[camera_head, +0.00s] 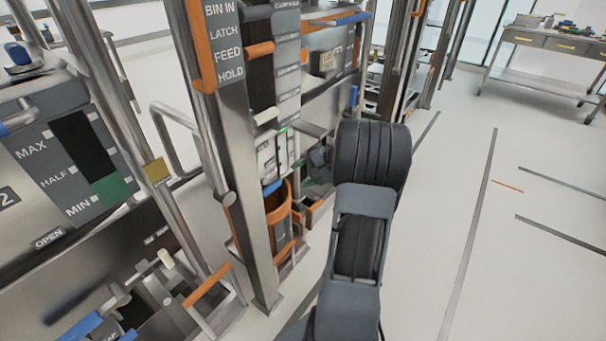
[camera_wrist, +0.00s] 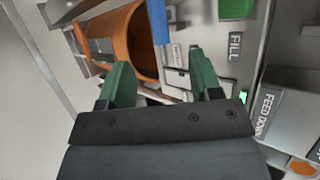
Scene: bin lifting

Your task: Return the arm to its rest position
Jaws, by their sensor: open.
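In the wrist view my gripper (camera_wrist: 162,85) shows two green fingers standing apart, with nothing between them. It is open and empty. Beyond the fingers is an orange bin (camera_wrist: 128,42), its open mouth turned toward the camera. A blue bar (camera_wrist: 158,20) runs down just beyond the gap between the fingers. The orange bin (camera_head: 279,215) stands low in the machine, left of my arm.
A panel (camera_head: 62,150) marked MAX, HALF and MIN is at the far left. The floor (camera_head: 450,210) on the right is clear. A workbench (camera_head: 545,45) stands at the back right.

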